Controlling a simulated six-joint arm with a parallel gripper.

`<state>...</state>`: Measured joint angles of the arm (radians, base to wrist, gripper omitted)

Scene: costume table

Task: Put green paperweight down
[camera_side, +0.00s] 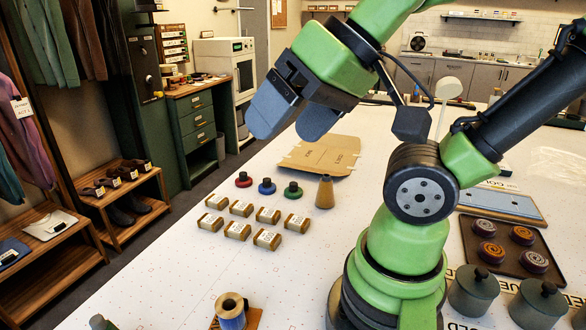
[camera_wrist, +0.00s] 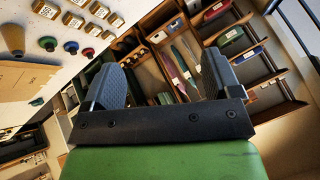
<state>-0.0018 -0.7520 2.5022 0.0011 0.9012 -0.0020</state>
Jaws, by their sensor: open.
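The green paperweight (camera_side: 292,190), a round green base with a dark knob, stands upright on the white table (camera_side: 170,270). It is the rightmost in a row with a blue paperweight (camera_side: 267,187) and a red paperweight (camera_side: 243,180). In the wrist view the green paperweight (camera_wrist: 47,43) is at the upper left, beside the blue and red ones. My gripper (camera_side: 290,118) is raised above and behind the row, apart from it. Its jaws are open and empty; in the wrist view both fingers (camera_wrist: 161,78) stand apart, facing the shelves.
Several small labelled bundles (camera_side: 238,231) lie in front of the row. A tan cone (camera_side: 325,192) stands to the right, and flat cardboard (camera_side: 321,155) lies behind. A spool (camera_side: 230,309) is near the front. A dark tray (camera_side: 511,247) and grey canisters (camera_side: 475,293) stand right.

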